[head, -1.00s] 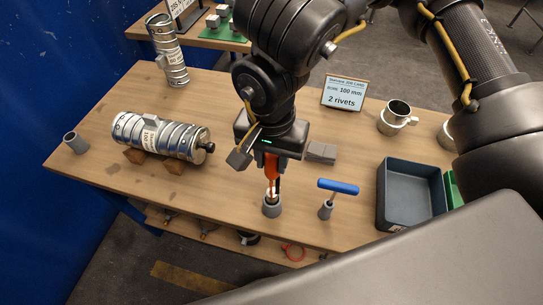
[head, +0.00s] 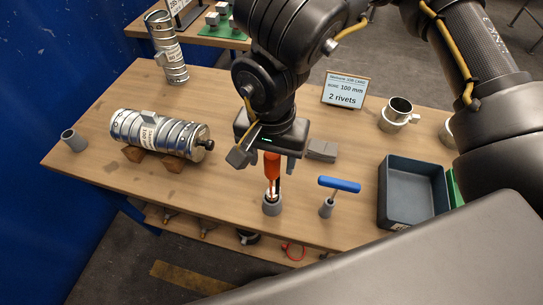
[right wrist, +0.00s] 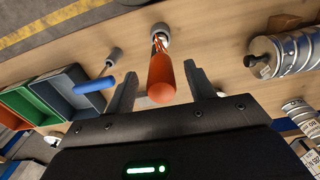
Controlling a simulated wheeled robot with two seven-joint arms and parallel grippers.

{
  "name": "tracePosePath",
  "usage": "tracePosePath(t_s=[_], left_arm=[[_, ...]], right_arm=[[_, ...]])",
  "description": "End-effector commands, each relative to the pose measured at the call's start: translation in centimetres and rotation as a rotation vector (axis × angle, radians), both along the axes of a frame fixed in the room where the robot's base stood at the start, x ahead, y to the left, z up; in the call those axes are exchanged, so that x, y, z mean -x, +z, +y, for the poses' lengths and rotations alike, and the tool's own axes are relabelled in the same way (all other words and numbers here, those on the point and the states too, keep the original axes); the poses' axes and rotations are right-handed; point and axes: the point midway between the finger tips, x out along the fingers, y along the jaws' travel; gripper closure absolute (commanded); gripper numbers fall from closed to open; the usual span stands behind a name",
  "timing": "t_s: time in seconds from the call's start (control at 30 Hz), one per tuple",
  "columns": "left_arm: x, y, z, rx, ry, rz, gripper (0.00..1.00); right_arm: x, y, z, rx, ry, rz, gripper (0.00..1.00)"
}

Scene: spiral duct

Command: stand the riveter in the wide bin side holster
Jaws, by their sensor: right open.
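The riveter (head: 272,168), with an orange handle, stands upright with its lower end in a grey round holster (head: 272,206) near the front edge of the table. It also shows in the right wrist view (right wrist: 161,78), its tip in the holster mouth (right wrist: 160,30). My right gripper (head: 273,164) is above it, fingers spread on both sides of the handle with gaps. In the right wrist view my open right gripper (right wrist: 163,88) straddles the handle top. The handle top is partly hidden by the gripper in the head view. My left gripper is not in view.
A blue T-handled tool (head: 338,186) stands in a smaller holder right of the riveter. A dark bin (head: 413,219) is farther right. A silver duct (head: 160,133) lies on wooden blocks at left. An empty grey holder (head: 74,141) stands at the far left. A grey block (head: 322,150) lies behind.

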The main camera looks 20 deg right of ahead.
Motion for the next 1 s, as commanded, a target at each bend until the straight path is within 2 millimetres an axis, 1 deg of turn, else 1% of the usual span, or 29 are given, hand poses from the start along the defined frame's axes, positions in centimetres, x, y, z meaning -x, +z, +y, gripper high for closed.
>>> tracePosePath(t_s=[0.17, 0.4, 0.53, 0.7, 1.0], left_arm=[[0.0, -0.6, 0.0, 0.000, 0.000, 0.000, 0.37], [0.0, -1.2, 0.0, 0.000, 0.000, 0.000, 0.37], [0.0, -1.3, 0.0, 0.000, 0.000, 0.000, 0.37], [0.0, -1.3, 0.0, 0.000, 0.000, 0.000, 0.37], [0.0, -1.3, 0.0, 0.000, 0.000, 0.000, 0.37]], right_arm=[[-0.1, 2.5, 0.0, -0.004, -0.002, -0.007, 0.46], [-0.1, 7.4, 0.1, -0.004, -0.003, -0.007, 0.46], [0.0, 9.3, 0.1, -0.002, -0.003, -0.005, 0.46], [0.0, 10.4, 0.1, -0.002, -0.001, -0.004, 0.46], [0.1, 10.5, 0.1, -0.002, 0.000, -0.003, 0.46]])
